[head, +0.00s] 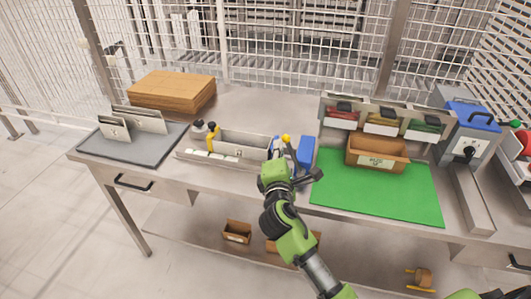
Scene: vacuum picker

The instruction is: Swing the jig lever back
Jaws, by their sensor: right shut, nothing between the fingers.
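A small yellow ball knob (286,138) shows just beyond my right gripper, beside a blue block (306,150) at the middle of the bench. The knob looks like the end of the jig lever, but its stem and most of the jig are hidden behind my wrist. My right gripper (284,160) reaches in from the lower right, shut and empty, close in front of the knob. Its fingertips are largely hidden by the green wrist, so I cannot tell whether they touch the lever. My left gripper is out of view.
A grey tray (245,143) with a yellow-and-dark tool stands left of my wrist. A green mat (400,196) with a brown bin (377,153) lies right. A blue-topped machine (470,120) stands far right. Cardboard (172,90) and a dark mat (130,149) are left. Wire fencing closes the back.

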